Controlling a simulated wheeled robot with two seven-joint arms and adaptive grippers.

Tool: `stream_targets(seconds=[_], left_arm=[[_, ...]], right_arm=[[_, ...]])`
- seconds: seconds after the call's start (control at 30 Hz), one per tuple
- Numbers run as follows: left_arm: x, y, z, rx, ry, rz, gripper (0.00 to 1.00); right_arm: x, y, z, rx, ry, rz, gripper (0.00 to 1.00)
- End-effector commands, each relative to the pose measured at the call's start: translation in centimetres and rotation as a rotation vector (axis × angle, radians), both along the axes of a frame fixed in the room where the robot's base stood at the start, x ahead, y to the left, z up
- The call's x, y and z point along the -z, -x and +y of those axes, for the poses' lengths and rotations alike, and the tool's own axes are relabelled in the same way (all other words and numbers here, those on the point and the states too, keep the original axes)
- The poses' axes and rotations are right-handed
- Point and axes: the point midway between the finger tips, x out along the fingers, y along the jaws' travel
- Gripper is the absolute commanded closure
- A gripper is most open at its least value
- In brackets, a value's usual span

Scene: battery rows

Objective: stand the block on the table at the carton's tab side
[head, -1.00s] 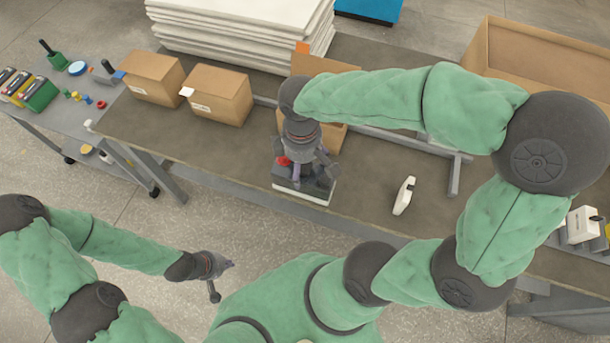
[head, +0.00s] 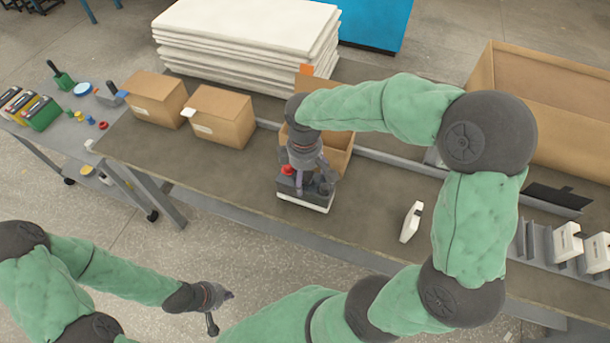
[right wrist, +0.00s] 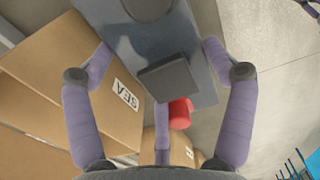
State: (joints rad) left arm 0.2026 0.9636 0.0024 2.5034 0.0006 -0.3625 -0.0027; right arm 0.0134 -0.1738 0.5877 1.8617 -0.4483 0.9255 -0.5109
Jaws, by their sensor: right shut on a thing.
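The block is a dark grey box with a red cap on top and a white base (head: 304,203). My right gripper (head: 304,178) is shut on it from above, over the table in front of the open carton (head: 338,154). I cannot tell whether its base touches the table. An orange tab (head: 305,69) stands up at the carton's back left; my right arm hides much of the carton. In the right wrist view the purple fingers straddle the grey block (right wrist: 150,35), with the red cap (right wrist: 180,113) beside a dark terminal. My left gripper (head: 222,308) hangs empty off the table's front, its fingers apart.
Two closed cartons (head: 222,116) stand to the left on the table (head: 220,170). A small white piece (head: 411,222) lies right of the block. A grey rail runs behind it. White boards (head: 245,35) are stacked at the back; a large open box (head: 550,105) stands at right.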

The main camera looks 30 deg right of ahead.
Motion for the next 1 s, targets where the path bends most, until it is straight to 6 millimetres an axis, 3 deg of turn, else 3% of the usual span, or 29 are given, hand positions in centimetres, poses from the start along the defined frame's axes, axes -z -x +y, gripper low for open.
stream_targets(seconds=[0.2, 0.63, 0.67, 0.7, 1.0], left_arm=[[1.1, 0.0, 0.0, 0.000, 0.000, 0.000, 1.00], [1.2, 0.0, 0.0, 0.000, 0.000, 0.000, 1.00], [1.2, 0.0, 0.0, 0.000, 0.000, 0.000, 1.00], [1.2, 0.0, 0.0, 0.000, 0.000, 0.000, 1.00], [1.1, 0.0, 0.0, 0.000, 0.000, 0.000, 1.00]], right_arm=[[2.5, 0.0, 0.0, 0.002, 0.000, -0.003, 0.75], [2.8, -0.1, 0.0, 0.002, 0.000, -0.004, 0.75], [2.9, 0.1, 0.1, 0.000, -0.001, 0.002, 0.08], [2.9, 0.1, 0.1, 0.000, -0.001, 0.002, 0.00], [2.9, 0.1, 0.1, 0.000, -0.001, 0.002, 0.00]])
